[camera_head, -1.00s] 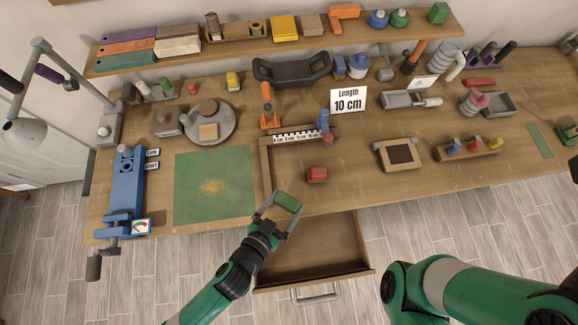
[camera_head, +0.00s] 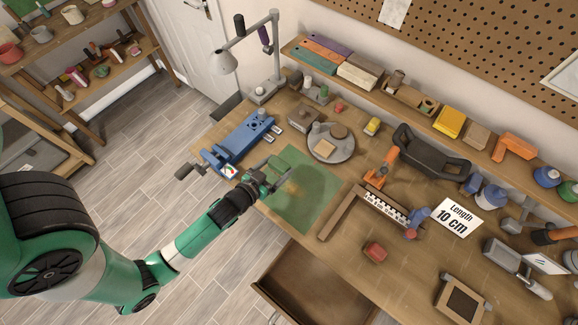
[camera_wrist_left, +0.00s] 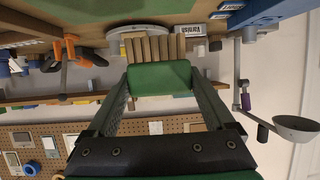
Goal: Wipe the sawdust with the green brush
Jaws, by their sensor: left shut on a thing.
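The green brush (camera_wrist_left: 160,78) is clasped between the two fingers of my left gripper (camera_head: 276,176), as the left wrist view shows. In the head view the gripper and brush are at the left edge of the green mat (camera_head: 312,208), beside the vise. I cannot tell whether the brush touches the mat. A faint tan patch of sawdust (camera_head: 291,189) lies on the mat, just right of the gripper. My right gripper is not in view.
A blue vise (camera_head: 240,138) stands left of the mat. A round grey plate (camera_head: 331,143) with blocks is behind it. A wooden square with a ruler (camera_head: 385,208) lies to the right. An open drawer (camera_head: 300,285) juts out in front.

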